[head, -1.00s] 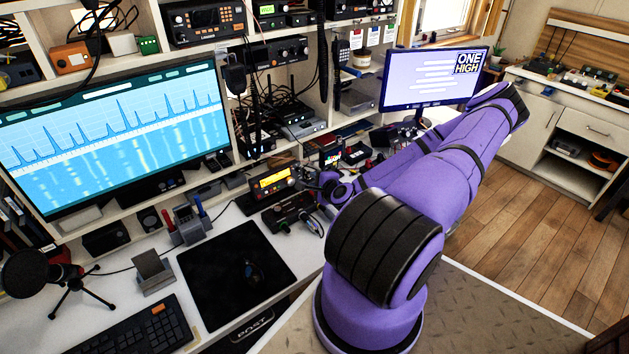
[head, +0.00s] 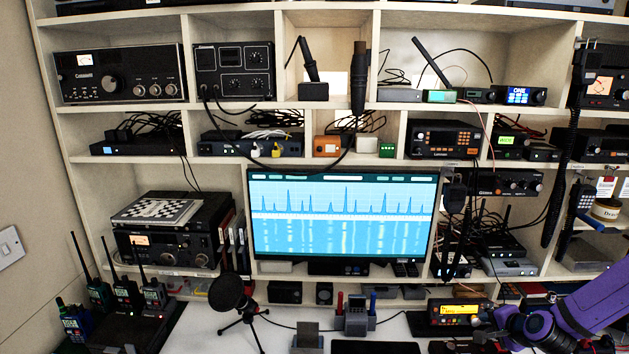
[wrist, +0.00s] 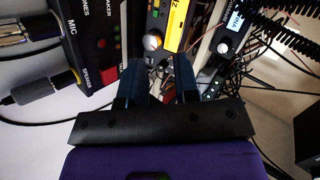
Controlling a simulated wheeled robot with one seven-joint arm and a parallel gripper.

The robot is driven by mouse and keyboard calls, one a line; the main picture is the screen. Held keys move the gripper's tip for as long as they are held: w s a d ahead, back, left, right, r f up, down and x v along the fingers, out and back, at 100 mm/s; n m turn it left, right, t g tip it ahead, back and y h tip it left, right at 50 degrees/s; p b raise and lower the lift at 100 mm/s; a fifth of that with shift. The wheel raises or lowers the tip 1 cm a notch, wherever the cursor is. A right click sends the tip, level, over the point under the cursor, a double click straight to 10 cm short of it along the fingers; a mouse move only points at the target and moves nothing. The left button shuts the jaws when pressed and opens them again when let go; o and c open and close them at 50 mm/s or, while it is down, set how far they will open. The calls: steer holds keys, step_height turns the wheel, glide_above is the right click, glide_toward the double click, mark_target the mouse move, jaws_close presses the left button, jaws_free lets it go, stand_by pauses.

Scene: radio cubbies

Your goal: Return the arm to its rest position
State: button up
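My purple arm (head: 590,312) enters the head view at the lower right. Its dark wrist end is beside the small radio with the yellow display (head: 460,309), and the fingers are too small to make out there. In the wrist view my gripper (wrist: 160,72) has its two dark fingers apart with a visible gap and nothing held between them. The yellow-display radio (wrist: 174,28) is just beyond the fingertips. I cannot tell whether they touch anything.
A black box with a MIC label (wrist: 98,42) and plugged cables is left of the fingers. Another lit radio (wrist: 230,28) and coiled cables are to the right. A large monitor (head: 343,215), microphone (head: 228,293) and pen holder (head: 356,318) stand left of my arm.

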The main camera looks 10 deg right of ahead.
steer(key=a+r+n+g+h, duration=0.15)
steer(key=a+r+n, duration=0.25)
steer(key=r, duration=0.5)
steer(key=a+r+n+g, duration=0.2)
steer(key=a+r+n, duration=0.15)
steer(key=r, duration=0.45)
steer(key=a+r+n+g+h, duration=0.1)
steer(key=a+r+n+g, duration=0.15)
steer(key=a+r, duration=0.45)
steer(key=s+a+r+n+y, duration=0.1)
steer(key=s+a+r+n, duration=0.2)
steer(key=s+a+r, duration=0.3)
steer(key=s+a+r+n+t+y, duration=0.1)
steer(key=s+a+r+n, duration=0.2)
steer(key=s+r, duration=0.9)
steer(key=s+a, duration=0.1)
steer(key=a, duration=0.2)
steer(key=shift+y, duration=0.35)
steer(key=shift+w+d, duration=0.1)
